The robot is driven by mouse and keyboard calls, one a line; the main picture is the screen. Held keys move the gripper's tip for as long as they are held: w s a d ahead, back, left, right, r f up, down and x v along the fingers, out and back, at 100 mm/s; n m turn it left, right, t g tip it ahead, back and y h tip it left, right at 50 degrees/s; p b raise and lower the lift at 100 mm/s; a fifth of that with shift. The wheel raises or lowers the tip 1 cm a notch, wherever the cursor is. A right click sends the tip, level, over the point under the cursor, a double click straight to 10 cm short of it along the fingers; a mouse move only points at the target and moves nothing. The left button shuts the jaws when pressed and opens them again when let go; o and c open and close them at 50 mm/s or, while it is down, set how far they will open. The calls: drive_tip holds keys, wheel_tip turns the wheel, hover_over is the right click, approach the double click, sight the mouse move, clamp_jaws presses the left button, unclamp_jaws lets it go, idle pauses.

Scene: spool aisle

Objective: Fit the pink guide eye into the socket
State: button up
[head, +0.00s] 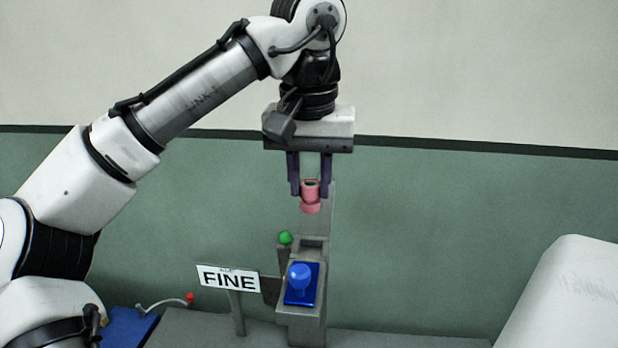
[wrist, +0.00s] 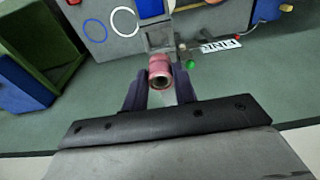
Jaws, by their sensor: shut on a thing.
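The pink guide eye (head: 310,197) is a short spool-like ring held upright between the fingertips of my gripper (head: 310,190). It also shows in the wrist view (wrist: 160,72) between the two dark fingers (wrist: 160,88). My gripper is shut on it and points down. Below it in the head view is a grey stand with a square opening (head: 312,244) in its top, which looks like the socket. The guide eye is above and apart from this opening.
A blue block with a round blue knob (head: 300,276) sits on the stand in front of the opening. A green ball (head: 285,238) stands just left. A FINE sign (head: 228,279) is further left. In the wrist view, a green open box (wrist: 40,55) stands at the left.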

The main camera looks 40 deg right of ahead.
sight(310, 203)
drive_tip(key=shift+s+a, duration=0.15)
drive_tip(key=shift+f+b, duration=1.7)
drive_tip(key=shift+f, duration=1.25)
drive_tip(key=shift+r+p, duration=0.1)
drive_tip(key=shift+p, duration=1)
drive_tip(key=shift+f+b, duration=0.75)
drive_tip(key=shift+f, duration=0.6)
drive_tip(key=o, duration=1.1)
drive_tip(key=r, duration=0.4)
drive_tip(key=r+p, duration=0.1)
drive_tip(key=r, duration=0.4)
drive_tip(key=s+a+r, duration=0.1)
drive_tip(key=r, duration=0.3)
drive_tip(key=shift+a+r+p, duration=0.1)
drive_tip(key=shift+r+p, duration=0.25)
drive_tip(key=shift+r, duration=0.05)
